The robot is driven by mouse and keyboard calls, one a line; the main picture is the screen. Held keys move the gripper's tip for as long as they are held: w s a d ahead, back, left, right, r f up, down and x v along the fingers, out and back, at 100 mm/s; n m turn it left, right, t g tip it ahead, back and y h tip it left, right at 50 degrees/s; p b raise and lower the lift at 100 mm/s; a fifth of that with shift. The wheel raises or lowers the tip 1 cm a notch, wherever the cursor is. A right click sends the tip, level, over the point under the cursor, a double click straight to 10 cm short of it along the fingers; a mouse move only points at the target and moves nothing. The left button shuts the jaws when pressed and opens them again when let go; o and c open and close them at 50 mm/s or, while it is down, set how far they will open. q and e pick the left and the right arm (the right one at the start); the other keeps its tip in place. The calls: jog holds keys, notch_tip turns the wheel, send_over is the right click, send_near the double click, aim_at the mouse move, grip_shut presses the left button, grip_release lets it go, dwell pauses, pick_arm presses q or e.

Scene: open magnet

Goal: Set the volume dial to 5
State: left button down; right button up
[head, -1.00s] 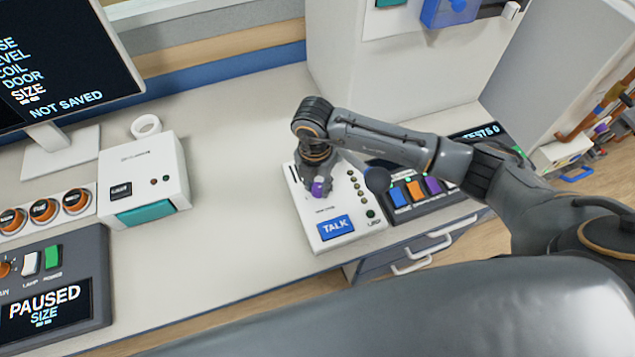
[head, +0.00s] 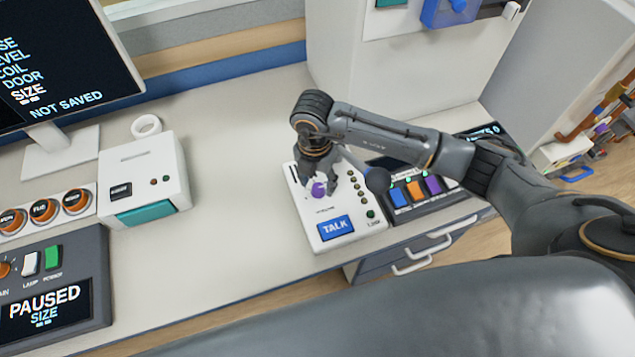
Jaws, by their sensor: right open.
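The volume dial is a purple knob (head: 318,189) on a white intercom box (head: 345,226) with a blue TALK button (head: 336,227). A column of small round green lights runs along the right of the box; several look lit. My right gripper (head: 318,178) points down just above the dial, with its fingers open and apart. The dial shows below and between the fingertips; whether they touch it is hard to tell. The dial's pointer and scale marks are too small to read. My left gripper is not in view.
A dark panel with blue, orange and purple buttons (head: 416,190) stands right of the intercom box, under my right arm. A white box with a teal front (head: 146,212) and a monitor (head: 70,60) stand at left. The desk (head: 240,170) between is clear.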

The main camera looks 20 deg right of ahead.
aim_at(316, 187)
notch_tip(316, 187, up, 10)
jog(key=shift+w+r, duration=0.15)
jog(key=shift+r, duration=0.1)
jog(key=shift+a, duration=0.15)
dwell(0.4)
